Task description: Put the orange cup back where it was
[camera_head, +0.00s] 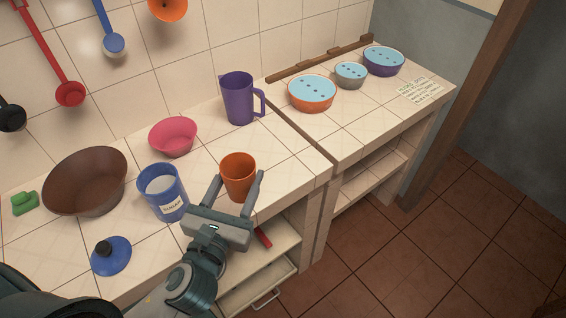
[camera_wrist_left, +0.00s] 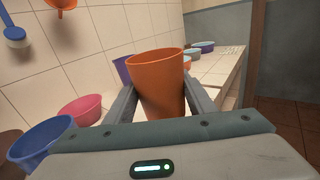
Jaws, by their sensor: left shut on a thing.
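The orange cup (camera_head: 238,176) is upright between the fingers of my left gripper (camera_head: 238,188), above or at the front part of the tiled counter. In the left wrist view the orange cup (camera_wrist_left: 160,85) fills the space between the two fingers of my left gripper (camera_wrist_left: 160,100), with a finger against each side. I cannot tell whether the cup's base touches the counter; the gripper hides part of it. My right gripper is not in view.
A blue sugar canister (camera_head: 164,192) stands left of the cup, with a blue lid (camera_head: 111,255) in front. A pink bowl (camera_head: 173,137), brown bowl (camera_head: 86,182) and purple pitcher (camera_head: 239,98) stand behind. Lidded bowls (camera_head: 312,92) sit on the right counter. Utensils hang above.

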